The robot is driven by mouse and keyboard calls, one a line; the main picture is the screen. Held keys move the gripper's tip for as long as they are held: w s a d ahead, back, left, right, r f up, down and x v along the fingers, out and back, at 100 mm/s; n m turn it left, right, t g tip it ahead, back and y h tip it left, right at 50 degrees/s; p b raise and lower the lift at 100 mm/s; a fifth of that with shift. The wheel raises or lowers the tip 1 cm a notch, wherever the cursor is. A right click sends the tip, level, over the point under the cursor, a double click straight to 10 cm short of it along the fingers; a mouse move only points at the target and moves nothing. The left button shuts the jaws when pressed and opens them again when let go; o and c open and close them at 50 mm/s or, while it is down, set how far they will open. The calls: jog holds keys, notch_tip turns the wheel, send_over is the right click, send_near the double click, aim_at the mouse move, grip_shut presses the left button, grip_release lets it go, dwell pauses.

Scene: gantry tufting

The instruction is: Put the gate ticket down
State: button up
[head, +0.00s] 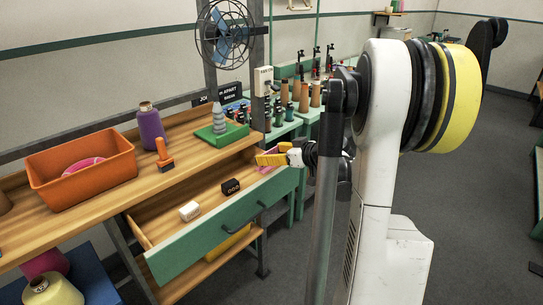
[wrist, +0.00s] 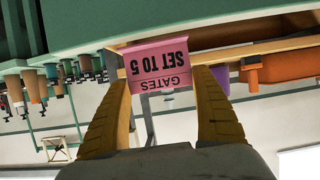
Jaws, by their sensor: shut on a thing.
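The gate ticket is a pink card (wrist: 158,68) with black print reading "GATES SET TO 5", upside down in the wrist view. My gripper (wrist: 163,88) has its two yellow fingers on either side of the ticket and is shut on it. In the head view my gripper (head: 268,158) is over the right end of the open green-fronted drawer (head: 222,236). A bit of pink from the ticket (head: 266,169) shows just below the fingers there. Whether the ticket touches the drawer cannot be told.
In the drawer lie a white block (head: 190,211) and a black block (head: 230,187). On the wooden bench (head: 195,150) are an orange bin (head: 82,175), a purple spool (head: 151,127), an orange-handled tool (head: 164,155) and a grey cone on a green base (head: 220,134). A rack of spools stands behind.

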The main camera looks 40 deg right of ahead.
jog(key=shift+f, duration=0.1)
jog(key=shift+f+b, duration=0.55)
jog(key=shift+b, duration=0.05)
jog(key=o, duration=0.7)
jog(key=shift+o, duration=0.2)
jog(key=shift+r, duration=0.1)
